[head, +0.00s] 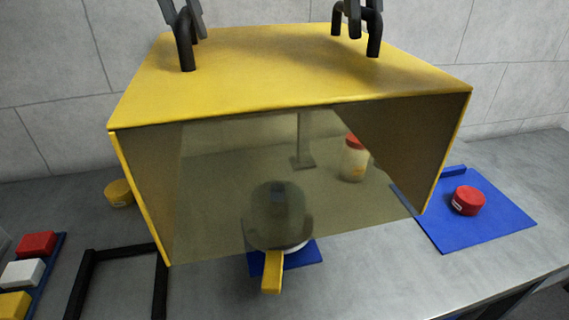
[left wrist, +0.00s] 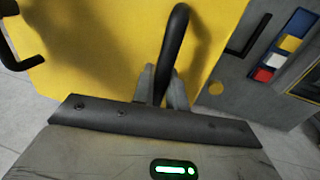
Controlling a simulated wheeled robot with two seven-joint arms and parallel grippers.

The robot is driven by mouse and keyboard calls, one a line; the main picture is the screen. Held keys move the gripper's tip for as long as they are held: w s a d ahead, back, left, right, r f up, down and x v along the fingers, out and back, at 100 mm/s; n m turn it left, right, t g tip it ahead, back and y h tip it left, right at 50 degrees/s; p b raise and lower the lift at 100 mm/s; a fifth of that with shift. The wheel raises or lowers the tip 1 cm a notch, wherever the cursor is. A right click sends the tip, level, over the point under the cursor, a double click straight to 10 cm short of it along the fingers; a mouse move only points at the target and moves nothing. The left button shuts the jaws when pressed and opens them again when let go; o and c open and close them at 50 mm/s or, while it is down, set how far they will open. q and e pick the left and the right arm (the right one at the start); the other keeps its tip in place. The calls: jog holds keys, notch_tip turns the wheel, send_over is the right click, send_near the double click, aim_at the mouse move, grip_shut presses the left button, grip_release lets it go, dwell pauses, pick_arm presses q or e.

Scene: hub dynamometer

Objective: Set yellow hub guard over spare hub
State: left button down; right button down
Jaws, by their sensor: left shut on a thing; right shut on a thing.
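The yellow hub guard (head: 290,75) is a box with a yellow top, side walls, a see-through panel and two black handles. My left gripper (head: 183,12) is shut on its left handle (head: 186,45); the left wrist view also shows the fingers (left wrist: 162,88) around that handle (left wrist: 175,45). My right gripper (head: 357,8) is shut on the right handle (head: 374,35). The guard looks level and seems held above the bench. A grey domed hub (head: 278,215) on a blue base (head: 305,254) shows dimly through the panel, its yellow tab (head: 272,272) below the panel's edge.
A red-lidded jar (head: 353,160) and a grey post (head: 302,140) show through the panel. A red round part (head: 467,200) sits on a blue mat (head: 490,228) at right. At left are a yellow round part (head: 119,193), a black frame (head: 120,252) and colored blocks (head: 22,274).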

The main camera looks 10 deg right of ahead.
pick_arm(q)
jog(key=shift+a, duration=0.1)
dwell(0.4)
